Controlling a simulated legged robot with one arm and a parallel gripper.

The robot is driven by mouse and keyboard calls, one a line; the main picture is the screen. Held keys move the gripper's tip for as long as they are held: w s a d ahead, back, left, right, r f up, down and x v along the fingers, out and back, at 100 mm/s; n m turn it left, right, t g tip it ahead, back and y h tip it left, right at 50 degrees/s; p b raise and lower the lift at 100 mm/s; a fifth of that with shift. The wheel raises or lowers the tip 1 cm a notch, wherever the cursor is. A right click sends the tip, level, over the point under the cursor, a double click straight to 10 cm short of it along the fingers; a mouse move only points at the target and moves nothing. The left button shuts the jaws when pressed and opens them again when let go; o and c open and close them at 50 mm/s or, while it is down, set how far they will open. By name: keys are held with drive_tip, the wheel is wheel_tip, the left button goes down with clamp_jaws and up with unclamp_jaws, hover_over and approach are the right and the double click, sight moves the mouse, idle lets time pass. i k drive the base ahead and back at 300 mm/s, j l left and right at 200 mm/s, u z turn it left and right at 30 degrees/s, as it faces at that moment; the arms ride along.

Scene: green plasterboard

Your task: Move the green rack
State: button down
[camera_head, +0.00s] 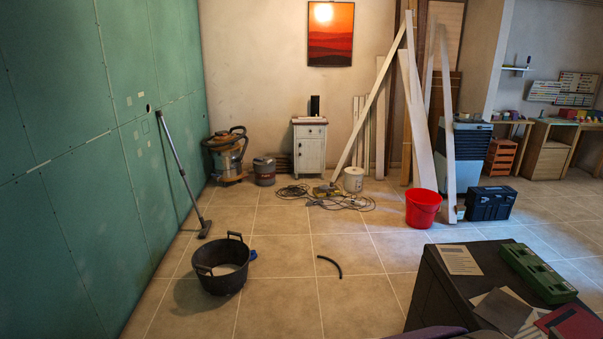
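A long green rack (538,272) lies on the dark top of a box-like table (470,292) at the lower right. It lies at a slant, close to the table's far right part, with what looks like a row of small slots or marks along its upper face. My gripper is not in view, so I cannot see where it is relative to the rack.
Papers (458,260) and a red folder (572,325) lie around the rack. A black tub (222,281), a red bucket (422,208), a black case (490,203) and leaning boards (418,120) stand on the tiled floor. Open floor (290,300) lies left of the table.

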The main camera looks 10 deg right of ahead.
sight(550, 285)
drive_tip(key=i+j+z, duration=0.1)
drive_tip(key=i+z, duration=0.2)
drive_tip(key=i, duration=1.45)
drive_tip(key=i+z, duration=0.8)
drive_tip(key=i+j+z, duration=0.25)
drive_tip(key=i+z, duration=0.45)
drive_tip(key=z, duration=0.2)
drive_tip(key=i+z, duration=0.25)
drive_tip(key=z, duration=0.2)
drive_tip(key=i+j+z, duration=0.2)
drive_tip(key=z, duration=0.25)
